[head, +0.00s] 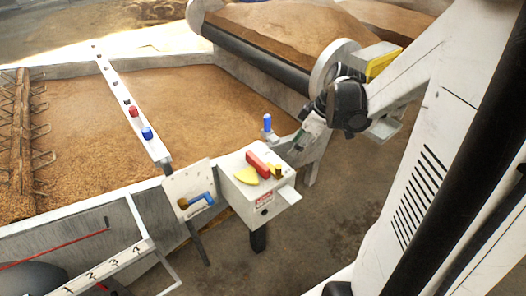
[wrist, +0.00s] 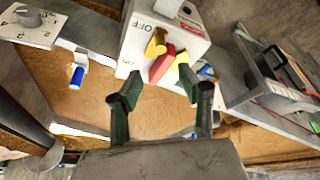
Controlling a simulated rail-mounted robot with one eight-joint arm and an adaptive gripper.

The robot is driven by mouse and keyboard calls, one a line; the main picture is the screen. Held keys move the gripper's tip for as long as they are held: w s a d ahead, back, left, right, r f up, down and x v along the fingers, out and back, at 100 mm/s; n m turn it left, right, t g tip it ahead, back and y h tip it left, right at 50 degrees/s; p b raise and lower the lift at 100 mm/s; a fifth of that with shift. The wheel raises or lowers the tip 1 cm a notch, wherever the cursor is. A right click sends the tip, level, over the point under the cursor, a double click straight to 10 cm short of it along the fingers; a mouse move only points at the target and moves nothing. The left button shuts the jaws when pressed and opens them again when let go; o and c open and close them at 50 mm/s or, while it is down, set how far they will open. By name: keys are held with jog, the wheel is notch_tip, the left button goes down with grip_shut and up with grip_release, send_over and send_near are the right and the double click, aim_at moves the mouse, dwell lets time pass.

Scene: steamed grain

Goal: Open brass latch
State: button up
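A white control box (head: 270,203) stands at the corner of the grain bed, with a red bar (head: 257,164), a yellow semicircular piece (head: 246,176) and a small brass-coloured piece (head: 277,171) on its top. In the wrist view the brass-coloured piece (wrist: 155,43) sits beside the red bar (wrist: 163,65) near the lettering "OFF"; it looks like the latch. The yellow piece (wrist: 182,58) is on the bar's other side. My gripper (wrist: 158,75) is open and empty, its fingers pointing towards the box. In the head view my gripper (head: 305,134) is behind and right of the box, apart from it.
A blue-topped post (head: 267,124) stands just behind the box. A plate with a blue handle (head: 197,201) is at its left. A rail with red (head: 133,111) and blue (head: 147,133) knobs crosses the grain bed. A large drum (head: 270,40) is behind.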

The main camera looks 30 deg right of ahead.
aim_at(280, 166)
jog(key=b+x, duration=0.3)
jog(key=x, duration=1)
jog(key=shift+f+b, duration=0.25)
jog(key=shift+b, duration=0.15)
jog(key=shift+c, duration=0.3)
grip_shut()
